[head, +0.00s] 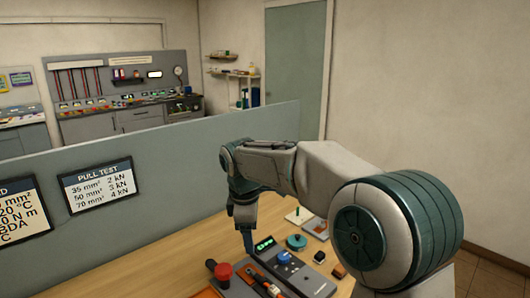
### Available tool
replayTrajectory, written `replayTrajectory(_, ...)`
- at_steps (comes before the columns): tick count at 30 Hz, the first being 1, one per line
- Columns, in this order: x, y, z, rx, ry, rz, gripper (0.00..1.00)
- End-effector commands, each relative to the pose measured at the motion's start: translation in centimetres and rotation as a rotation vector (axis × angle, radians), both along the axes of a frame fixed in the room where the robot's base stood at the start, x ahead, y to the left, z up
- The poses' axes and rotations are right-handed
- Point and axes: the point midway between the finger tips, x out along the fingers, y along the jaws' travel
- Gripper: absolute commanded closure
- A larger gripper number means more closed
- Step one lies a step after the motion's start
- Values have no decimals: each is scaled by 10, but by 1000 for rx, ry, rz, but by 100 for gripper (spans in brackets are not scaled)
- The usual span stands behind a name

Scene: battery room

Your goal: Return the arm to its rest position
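My arm reaches forward from the right of the head view over a wooden bench (150,262), bent down at its far end. My gripper (248,250) points down just beside a grey device with a green-lit display (264,246). The fingers look thin and are seen nearly edge-on, so I cannot tell whether they are open or shut, or whether they touch anything. No held object is visible.
A grey partition (170,160) with posted signs stands behind the bench. Bare wood lies to the left.

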Motion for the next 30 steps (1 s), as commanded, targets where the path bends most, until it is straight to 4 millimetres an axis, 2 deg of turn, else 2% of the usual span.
replayTrajectory(1, -13, -17, 6, 0, -21, -82, 31)
replayTrajectory(9, -83, -93, 15, 52, -112, -553, 31)
replayTrajectory(14, -131, -134, 10, 117, -156, -846, 31)
replayTrajectory(18, -175, -162, -2, 192, -186, -1102, 31)
replayTrajectory(24, -223, -186, -24, 299, -202, -1393, 31)
replayTrajectory(30, -243, -194, -36, 350, -201, -1516, 31)
